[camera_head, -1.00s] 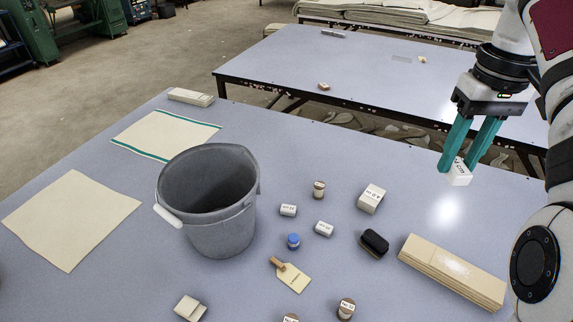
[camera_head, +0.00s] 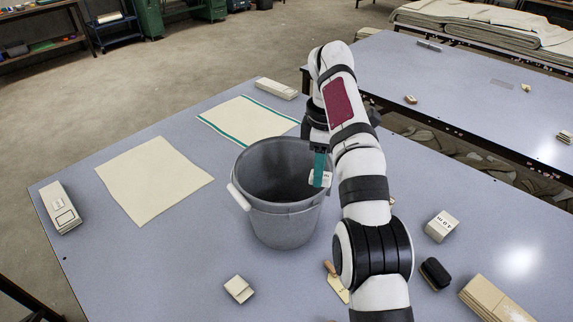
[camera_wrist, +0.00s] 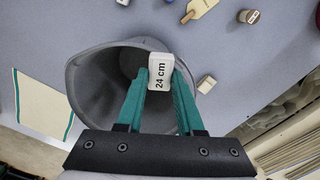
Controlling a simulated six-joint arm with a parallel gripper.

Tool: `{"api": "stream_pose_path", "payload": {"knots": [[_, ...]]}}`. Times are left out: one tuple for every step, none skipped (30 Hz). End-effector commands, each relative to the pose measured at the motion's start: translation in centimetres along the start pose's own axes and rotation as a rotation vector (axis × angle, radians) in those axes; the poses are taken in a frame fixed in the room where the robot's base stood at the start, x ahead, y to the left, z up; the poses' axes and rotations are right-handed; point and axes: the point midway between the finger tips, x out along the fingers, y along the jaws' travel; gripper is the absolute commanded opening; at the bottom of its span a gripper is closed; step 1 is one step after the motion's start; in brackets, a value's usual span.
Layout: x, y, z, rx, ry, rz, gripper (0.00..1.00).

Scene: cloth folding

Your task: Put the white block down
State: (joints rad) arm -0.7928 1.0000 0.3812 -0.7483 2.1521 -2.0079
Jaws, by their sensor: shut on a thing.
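My gripper (camera_wrist: 160,85) has green fingers and is shut on the white block (camera_wrist: 160,72), which is labelled "24 cm" in the wrist view. In the head view the white block (camera_head: 320,178) shows at the tip of my gripper (camera_head: 319,168), near the right rim of the grey bucket. In the wrist view the block appears over the bucket's rim, with the bucket (camera_wrist: 88,95) below it. The bucket (camera_head: 283,225) stands upright on the table. Its visible inside looks dark and empty, though my arm hides part of it in the head view.
Two cream cloths lie left of and behind the bucket, one plain (camera_head: 153,180) and one green-edged (camera_head: 248,122). A "40 m" box (camera_head: 441,226), a black brush (camera_head: 435,273) and wooden boards (camera_head: 495,300) lie on the right. Table (camera_head: 120,275) front left is clear.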

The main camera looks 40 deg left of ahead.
Motion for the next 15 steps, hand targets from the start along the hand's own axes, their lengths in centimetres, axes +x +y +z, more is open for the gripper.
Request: {"api": "stream_pose_path", "payload": {"knots": [[0.7,-0.2,-1.4,-0.052,0.001,-0.001,0.0],[1.0,-0.3,-2.3,-0.086,0.002,0.0,0.0],[1.5,-0.5,-3.4,-0.129,0.003,0.0,0.0],[1.9,-0.7,-4.2,-0.163,0.004,0.001,0.0],[2.9,-0.4,-4.3,-0.199,0.001,-0.003,0.0],[4.2,-0.2,-4.7,-0.251,0.0,-0.008,0.0],[5.1,-0.1,-5.0,-0.291,0.0,-0.009,0.0],[6.0,0.0,-5.3,-0.332,0.0,-0.01,0.0],[7.2,0.1,-5.7,-0.388,0.001,-0.014,0.0],[8.2,0.1,-6.1,-0.431,0.0,-0.016,0.0],[9.2,0.2,-6.4,-0.473,0.0,-0.018,0.0],[10.4,0.2,-6.7,-0.525,0.0,-0.021,0.0],[11.2,0.2,-7.0,-0.563,0.001,-0.022,0.0],[12.0,0.2,-7.2,-0.597,0.002,-0.023,0.0],[12.8,0.2,-7.5,-0.635,0.003,-0.024,0.0]]}}
